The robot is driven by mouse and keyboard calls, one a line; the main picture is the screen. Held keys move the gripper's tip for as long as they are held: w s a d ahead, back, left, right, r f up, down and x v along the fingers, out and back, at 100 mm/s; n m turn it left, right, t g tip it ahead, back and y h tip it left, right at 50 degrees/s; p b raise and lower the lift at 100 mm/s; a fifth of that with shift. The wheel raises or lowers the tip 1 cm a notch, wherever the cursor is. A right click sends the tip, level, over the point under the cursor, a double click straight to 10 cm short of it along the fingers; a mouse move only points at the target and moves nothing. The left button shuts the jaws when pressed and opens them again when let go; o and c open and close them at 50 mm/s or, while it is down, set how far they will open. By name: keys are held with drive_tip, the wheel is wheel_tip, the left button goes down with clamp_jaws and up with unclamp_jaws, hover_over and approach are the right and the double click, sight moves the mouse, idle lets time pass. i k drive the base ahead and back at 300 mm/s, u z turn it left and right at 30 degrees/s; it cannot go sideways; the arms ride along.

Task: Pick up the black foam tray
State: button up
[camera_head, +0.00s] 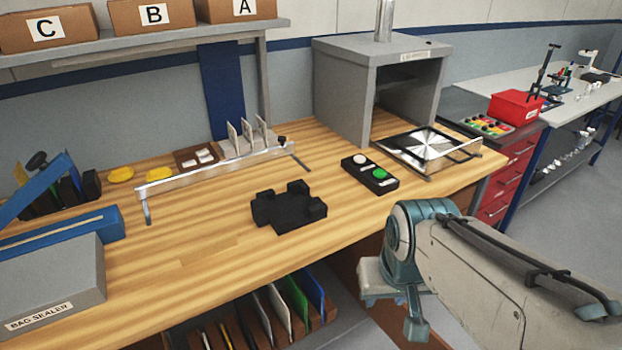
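My arm reaches in from the lower right. My gripper (388,300) is at the arm's end, beyond the bench's front edge and below the top, to the right of the tray and apart from it. The fingers are not clearly seen, so its opening cannot be made out.
A metal rail (215,180) stands behind the tray. A black button box (369,175) is to its right, near a grey cabinet (345,95) and a metal plate fixture (428,146). A bag sealer (55,275) is at left. Bare bench surrounds the tray.

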sight(293, 209)
drive_tip(key=u, duration=0.2)
drive_tip(key=i, duration=1)
drive_tip(key=u, duration=0.7)
